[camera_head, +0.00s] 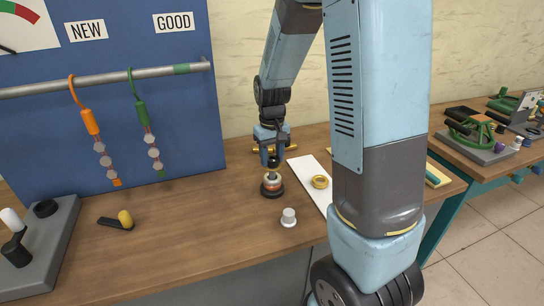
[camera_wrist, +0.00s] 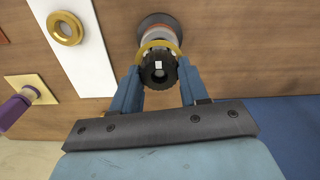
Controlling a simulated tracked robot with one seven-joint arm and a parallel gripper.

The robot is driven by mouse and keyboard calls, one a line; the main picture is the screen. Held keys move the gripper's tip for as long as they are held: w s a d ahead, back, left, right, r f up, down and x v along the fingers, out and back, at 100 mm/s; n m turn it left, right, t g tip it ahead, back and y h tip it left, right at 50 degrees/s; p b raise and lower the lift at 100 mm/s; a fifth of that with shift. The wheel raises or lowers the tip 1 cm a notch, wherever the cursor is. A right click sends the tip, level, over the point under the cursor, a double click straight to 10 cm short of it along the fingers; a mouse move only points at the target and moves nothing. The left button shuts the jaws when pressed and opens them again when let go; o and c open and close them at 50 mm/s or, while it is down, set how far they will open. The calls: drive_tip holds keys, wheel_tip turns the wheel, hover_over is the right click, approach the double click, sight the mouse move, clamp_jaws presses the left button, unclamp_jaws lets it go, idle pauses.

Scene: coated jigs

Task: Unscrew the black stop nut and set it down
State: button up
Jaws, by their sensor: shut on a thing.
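The black stop nut (camera_wrist: 150,78) is a ridged ring between my fingertips in the wrist view, with a small pale square at its centre. My gripper (camera_head: 271,160) is shut on it and points down over the jig; the gripper also shows in the wrist view (camera_wrist: 160,76). I cannot tell whether the nut still touches the stack.
A white strip (camera_head: 307,171) with a brass ring (camera_head: 320,181) lies right of the jig. A white-topped knob (camera_head: 289,215) stands in front. A black piece with a yellow end (camera_head: 124,219) lies left. A blue board (camera_head: 190,130) with hanging tags stands behind. Bare tabletop lies between.

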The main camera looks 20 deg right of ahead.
drive_tip(key=shift+c, duration=1.2)
drive_tip(key=shift+n, duration=0.9)
drive_tip(key=shift+n, duration=0.9)
drive_tip(key=shift+n, duration=0.8)
